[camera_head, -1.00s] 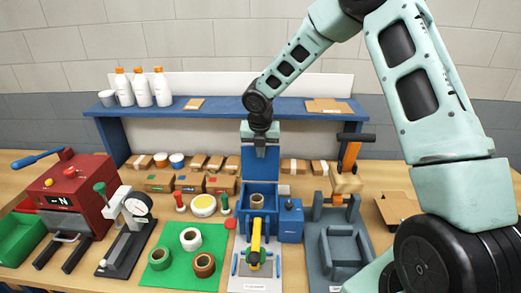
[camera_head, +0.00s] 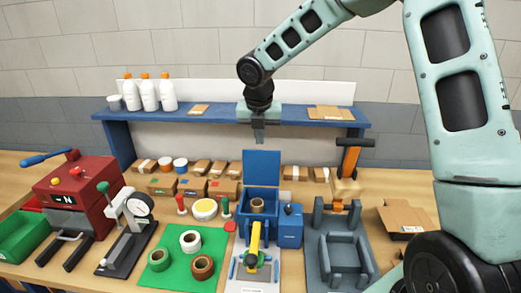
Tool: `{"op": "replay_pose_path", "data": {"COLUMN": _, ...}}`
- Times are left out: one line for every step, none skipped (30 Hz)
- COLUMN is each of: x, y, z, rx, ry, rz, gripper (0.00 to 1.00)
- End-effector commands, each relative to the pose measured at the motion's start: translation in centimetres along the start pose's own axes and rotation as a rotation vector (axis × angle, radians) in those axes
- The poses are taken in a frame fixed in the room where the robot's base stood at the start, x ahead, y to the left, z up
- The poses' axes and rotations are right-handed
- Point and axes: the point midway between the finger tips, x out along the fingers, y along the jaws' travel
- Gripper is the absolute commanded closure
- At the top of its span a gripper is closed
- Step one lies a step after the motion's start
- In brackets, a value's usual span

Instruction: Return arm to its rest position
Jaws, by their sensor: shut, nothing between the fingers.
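My gripper (camera_head: 259,133) hangs pointing down from my arm, in front of the blue shelf. It is shut with nothing in it. It is above the raised blue lid (camera_head: 262,168) of the blue stacker and apart from it. My mint-green arm crosses the upper right of the view and hides part of the wall and the right side of the bench.
The blue shelf (camera_head: 284,108) carries white bottles (camera_head: 150,95) and flat cartons. Below stand the blue stacker (camera_head: 258,207) with a yellow handle, a green mat (camera_head: 186,252) with tape rolls, a red machine (camera_head: 78,191) and a grey fixture (camera_head: 338,245). Air above the bench's left is clear.

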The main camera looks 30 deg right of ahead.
Motion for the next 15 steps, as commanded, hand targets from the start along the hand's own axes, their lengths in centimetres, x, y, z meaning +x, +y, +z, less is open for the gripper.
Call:
{"op": "replay_pose_path", "data": {"x": -0.3, "y": 0.0, "z": 0.0, "rx": 0.001, "ry": -0.001, "rz": 0.001, "gripper": 1.00}}
{"op": "replay_pose_path", "data": {"x": -0.5, "y": 0.0, "z": 0.1, "rx": 0.001, "ry": 0.000, "rz": 0.001, "gripper": 1.00}}
{"op": "replay_pose_path", "data": {"x": -0.6, "y": 0.0, "z": 0.1, "rx": 0.000, "ry": 0.000, "rz": 0.001, "gripper": 1.00}}
{"op": "replay_pose_path", "data": {"x": -0.7, "y": 0.0, "z": 0.1, "rx": 0.000, "ry": 0.000, "rz": 0.001, "gripper": 1.00}}
{"op": "replay_pose_path", "data": {"x": -0.7, "y": 0.0, "z": 0.1, "rx": 0.000, "ry": 0.001, "rz": 0.001, "gripper": 1.00}}
{"op": "replay_pose_path", "data": {"x": -0.7, "y": 0.0, "z": 0.1, "rx": 0.000, "ry": 0.001, "rz": 0.000, "gripper": 1.00}}
{"op": "replay_pose_path", "data": {"x": -0.7, "y": 0.0, "z": 0.1, "rx": -0.001, "ry": 0.001, "rz": 0.000, "gripper": 1.00}}
{"op": "replay_pose_path", "data": {"x": -0.7, "y": 0.0, "z": 0.1, "rx": -0.001, "ry": 0.001, "rz": 0.000, "gripper": 1.00}}
{"op": "replay_pose_path", "data": {"x": -0.7, "y": 0.0, "z": 0.1, "rx": -0.001, "ry": 0.001, "rz": 0.000, "gripper": 1.00}}
{"op": "replay_pose_path", "data": {"x": -0.7, "y": 0.3, "z": -0.5, "rx": 0.010, "ry": 0.004, "rz": 0.002, "gripper": 1.00}}
{"op": "replay_pose_path", "data": {"x": -0.7, "y": 0.7, "z": -1.3, "rx": 0.030, "ry": 0.008, "rz": 0.003, "gripper": 1.00}}
{"op": "replay_pose_path", "data": {"x": -0.8, "y": 1.2, "z": -2.6, "rx": 0.071, "ry": 0.018, "rz": 0.005, "gripper": 1.00}}
{"op": "replay_pose_path", "data": {"x": -0.8, "y": 1.6, "z": -3.9, "rx": 0.108, "ry": 0.026, "rz": 0.006, "gripper": 1.00}}
{"op": "replay_pose_path", "data": {"x": -0.9, "y": 2.1, "z": -5.4, "rx": 0.155, "ry": 0.036, "rz": 0.007, "gripper": 1.00}}
{"op": "replay_pose_path", "data": {"x": -1.0, "y": 2.8, "z": -7.6, "rx": 0.227, "ry": 0.052, "rz": 0.007, "gripper": 1.00}}
